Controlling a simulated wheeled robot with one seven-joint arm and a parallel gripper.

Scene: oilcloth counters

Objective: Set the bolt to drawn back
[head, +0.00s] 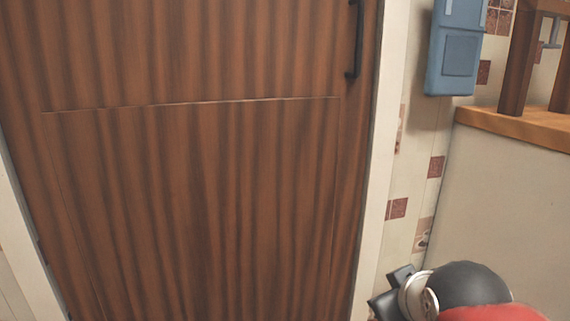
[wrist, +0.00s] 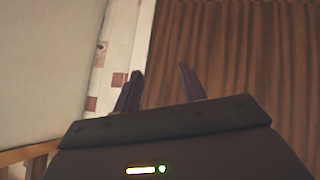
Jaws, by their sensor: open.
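A brown wooden door (head: 200,200) fills most of the head view, and part of it shows at the right of the wrist view (wrist: 240,50). A black handle (head: 355,40) is on its upper right edge, cut off by the top of the frame. I cannot make out a bolt in either view. My gripper (wrist: 160,85) is open and empty in the wrist view, its two dark fingers apart in front of the door's edge and frame. In the head view my gripper is low at the right, partly hidden by the arm.
A pale door frame (head: 380,150) borders the door. A blue box (head: 452,50) hangs on the tiled wall (head: 410,170) to its right. A pale counter side (head: 500,190) with a wooden top (head: 520,130) stands at the right, with wooden legs (head: 519,60) on it.

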